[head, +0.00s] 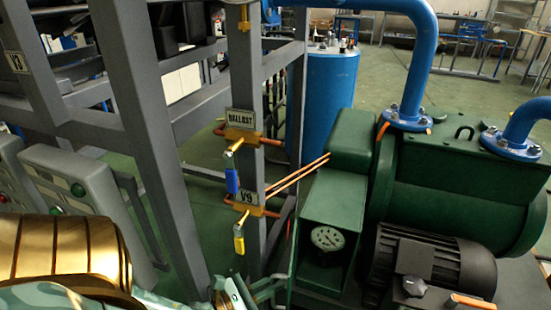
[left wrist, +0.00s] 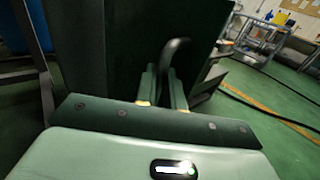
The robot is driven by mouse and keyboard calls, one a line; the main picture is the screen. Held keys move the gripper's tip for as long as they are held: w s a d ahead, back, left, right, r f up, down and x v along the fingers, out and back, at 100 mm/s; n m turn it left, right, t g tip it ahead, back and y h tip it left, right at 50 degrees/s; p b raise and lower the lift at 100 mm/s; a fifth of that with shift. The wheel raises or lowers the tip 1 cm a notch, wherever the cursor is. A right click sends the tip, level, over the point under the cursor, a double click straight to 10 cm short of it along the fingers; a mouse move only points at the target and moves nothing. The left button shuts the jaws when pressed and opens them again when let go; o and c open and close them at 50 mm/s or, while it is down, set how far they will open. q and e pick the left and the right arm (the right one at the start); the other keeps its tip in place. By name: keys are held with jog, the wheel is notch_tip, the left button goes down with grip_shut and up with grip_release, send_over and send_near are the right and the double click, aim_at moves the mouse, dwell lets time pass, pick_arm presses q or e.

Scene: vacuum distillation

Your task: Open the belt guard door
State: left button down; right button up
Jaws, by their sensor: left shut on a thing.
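The belt guard is most likely the dark green box (head: 328,205) on the left side of the green pump in the head view. In the left wrist view a dark green panel (left wrist: 105,55) fills the middle, with a dark curved handle (left wrist: 174,50) standing out from it. My left gripper (left wrist: 164,92) is shut on this handle. In the head view my left gripper (head: 268,290) is low in the middle, at the left side of the green box. I cannot tell whether the door is ajar. My right gripper is not in view.
A blue tank (head: 325,90) stands behind.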

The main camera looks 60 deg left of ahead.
pick_arm(q)
jog(key=shift+w+a+r, duration=0.25)
jog(key=shift+a+r, duration=0.05)
jog(key=shift+a, duration=0.15)
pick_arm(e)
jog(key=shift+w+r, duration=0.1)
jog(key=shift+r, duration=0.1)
pick_arm(q)
jog(key=c, duration=1.5)
grip_release()
jog(key=shift+w+f, duration=0.1)
jog(key=shift+f, duration=0.05)
jog(key=shift+d, duration=0.15)
